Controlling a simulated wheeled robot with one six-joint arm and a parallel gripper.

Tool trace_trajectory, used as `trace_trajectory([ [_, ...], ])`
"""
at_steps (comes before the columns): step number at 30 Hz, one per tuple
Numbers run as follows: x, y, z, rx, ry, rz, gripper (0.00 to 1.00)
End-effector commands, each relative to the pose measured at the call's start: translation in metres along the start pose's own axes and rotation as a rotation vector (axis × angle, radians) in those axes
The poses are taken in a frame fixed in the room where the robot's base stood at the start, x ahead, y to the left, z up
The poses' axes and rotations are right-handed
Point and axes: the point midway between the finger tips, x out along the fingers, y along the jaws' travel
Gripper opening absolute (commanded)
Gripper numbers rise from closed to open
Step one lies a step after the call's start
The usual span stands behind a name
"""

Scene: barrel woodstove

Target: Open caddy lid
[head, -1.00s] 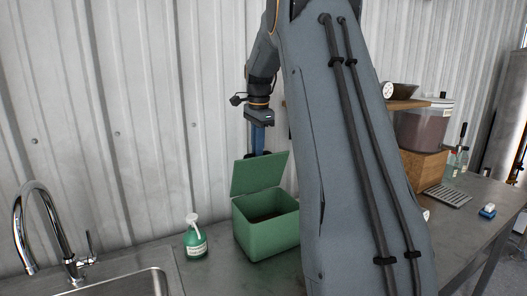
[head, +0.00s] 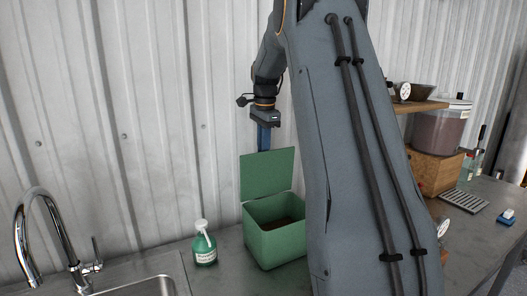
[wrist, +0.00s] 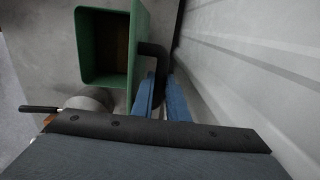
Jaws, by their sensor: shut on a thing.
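The green caddy (head: 275,243) stands on the metal counter against the corrugated wall. Its lid (head: 268,175) stands up, roughly upright, at the back, and the dark inside of the box shows. In the wrist view the open caddy (wrist: 132,75) is at upper left, with a dark curved handle (wrist: 157,51) beside the lid's outer side. My gripper (wrist: 163,88) is shut on this handle, its blue fingers on either side. In the head view my gripper comes down behind the lid, which hides the fingertips and the handle.
A green pump bottle (head: 203,246) stands left of the caddy, near the sink (head: 150,285) and its faucet (head: 38,225). The corrugated wall (head: 170,120) is close behind. My arm covers the counter right of the caddy. A wooden box (head: 435,165) stands farther right.

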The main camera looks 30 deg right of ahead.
Motion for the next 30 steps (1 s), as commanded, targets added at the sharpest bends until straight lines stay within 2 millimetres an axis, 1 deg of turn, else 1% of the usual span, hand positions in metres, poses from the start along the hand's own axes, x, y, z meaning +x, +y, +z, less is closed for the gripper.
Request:
trace_trajectory([
  [1, 0.006, 0.003, 0.001, 0.000, -0.005, 0.012, 0.00],
  [2, 0.006, 0.003, 0.001, 0.000, -0.005, 0.012, 0.00],
  [3, 0.006, 0.003, 0.001, 0.000, -0.004, 0.012, 0.20],
  [5, 0.005, 0.002, 0.001, 0.001, -0.004, 0.010, 0.29],
  [14, 0.000, 0.001, -0.001, 0.002, -0.001, 0.003, 0.29],
  [17, -0.007, 0.001, -0.001, 0.002, -0.001, 0.002, 0.29],
  [20, -0.020, 0.000, -0.001, 0.002, 0.000, 0.000, 0.29],
  [24, -0.044, 0.000, -0.001, 0.002, 0.000, 0.001, 0.29],
  [30, -0.069, 0.001, 0.000, 0.002, -0.001, 0.003, 0.29],
])
